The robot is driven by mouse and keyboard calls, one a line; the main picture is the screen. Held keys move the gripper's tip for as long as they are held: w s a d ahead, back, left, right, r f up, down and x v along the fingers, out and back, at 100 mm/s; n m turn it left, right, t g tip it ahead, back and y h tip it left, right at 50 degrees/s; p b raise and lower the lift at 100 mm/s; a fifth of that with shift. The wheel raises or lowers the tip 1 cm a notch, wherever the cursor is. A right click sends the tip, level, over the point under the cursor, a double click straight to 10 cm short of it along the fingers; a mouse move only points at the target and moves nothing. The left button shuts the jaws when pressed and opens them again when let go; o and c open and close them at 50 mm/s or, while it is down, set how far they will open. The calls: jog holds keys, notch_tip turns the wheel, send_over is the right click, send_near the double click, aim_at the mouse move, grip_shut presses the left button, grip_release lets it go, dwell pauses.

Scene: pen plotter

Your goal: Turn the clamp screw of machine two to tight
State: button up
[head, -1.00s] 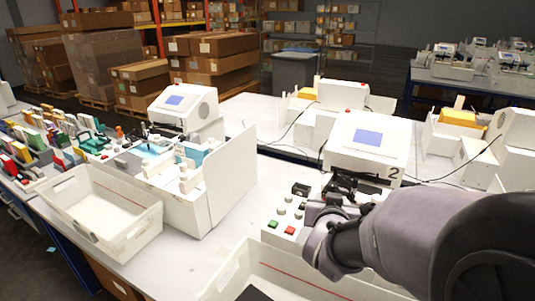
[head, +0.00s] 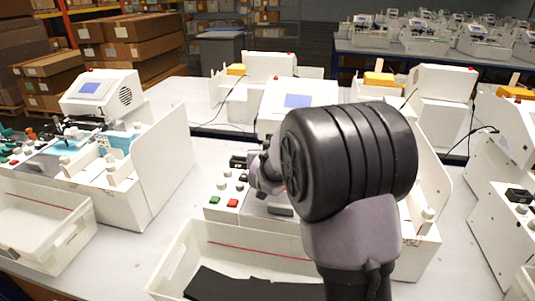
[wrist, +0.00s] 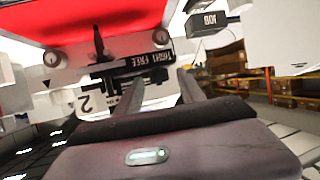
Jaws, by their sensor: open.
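Machine two (head: 297,97) is a white unit with a blue screen, partly hidden behind my arm in the head view. The wrist view shows its front upside down, with a "2" plate (wrist: 88,103) and a black TIGHT/FREE label (wrist: 146,65). A dark bar-like part (wrist: 99,47), perhaps the clamp screw's handle, stands beside the label; its setting is unclear. My gripper (wrist: 160,88) is open, its two dark fingers apart just short of the label. Nothing shows between them.
A panel with green and red buttons (head: 232,203) and grey knobs lies left of my arm. A white bin (head: 215,245) stands in front. A tall white side panel (head: 163,155) of the left machine stands nearby. A red surface (wrist: 100,18) and a JOB label (wrist: 208,20) show in the wrist view.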

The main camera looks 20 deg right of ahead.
grip_shut()
